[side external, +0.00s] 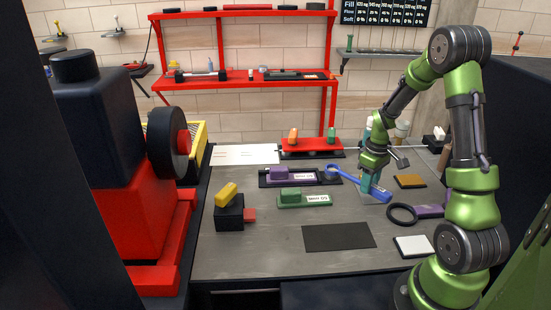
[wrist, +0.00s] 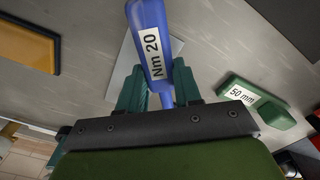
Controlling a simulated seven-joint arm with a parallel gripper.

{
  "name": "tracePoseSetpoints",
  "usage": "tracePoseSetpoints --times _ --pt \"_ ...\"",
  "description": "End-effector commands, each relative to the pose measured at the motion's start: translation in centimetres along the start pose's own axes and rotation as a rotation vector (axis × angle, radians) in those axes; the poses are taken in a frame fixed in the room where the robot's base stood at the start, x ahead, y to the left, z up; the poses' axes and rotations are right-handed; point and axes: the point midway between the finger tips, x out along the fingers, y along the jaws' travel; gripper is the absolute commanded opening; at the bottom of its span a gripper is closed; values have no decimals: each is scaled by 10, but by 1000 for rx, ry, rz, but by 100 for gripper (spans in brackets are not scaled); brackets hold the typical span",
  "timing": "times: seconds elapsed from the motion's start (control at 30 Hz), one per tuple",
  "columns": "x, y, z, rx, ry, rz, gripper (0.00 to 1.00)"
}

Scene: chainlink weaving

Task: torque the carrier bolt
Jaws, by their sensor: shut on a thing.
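My gripper (side external: 368,184) is shut on a blue torque wrench (side external: 345,175) over the right half of the table. The wrench's handle end, at right, is the wide part; its far end reaches left toward the purple block (side external: 279,173). In the wrist view the wrench (wrist: 150,35), with a white "Nm 20" label, runs between the two teal fingers (wrist: 160,92). The wrench's working end is hidden there behind the dark gripper body. I cannot make out the carrier bolt in either view.
A green block (side external: 290,195) with a label sits in front of the purple one. A black block (side external: 229,216) carries a yellow piece (side external: 226,194). A black ring (side external: 402,214) and white pad (side external: 414,246) lie at right. The dark mat (side external: 338,236) is clear.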

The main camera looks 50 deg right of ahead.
Motion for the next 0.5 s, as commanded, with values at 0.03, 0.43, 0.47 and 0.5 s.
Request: tracePoseSetpoints --times 0.03,0.43,0.47,0.5 --pt "-4 0 -1 0 3 2 0" --pt "-33 0 -1 0 2 2 0" --pt "-35 0 -1 0 2 2 0" --pt "-38 0 -1 0 3 2 0"
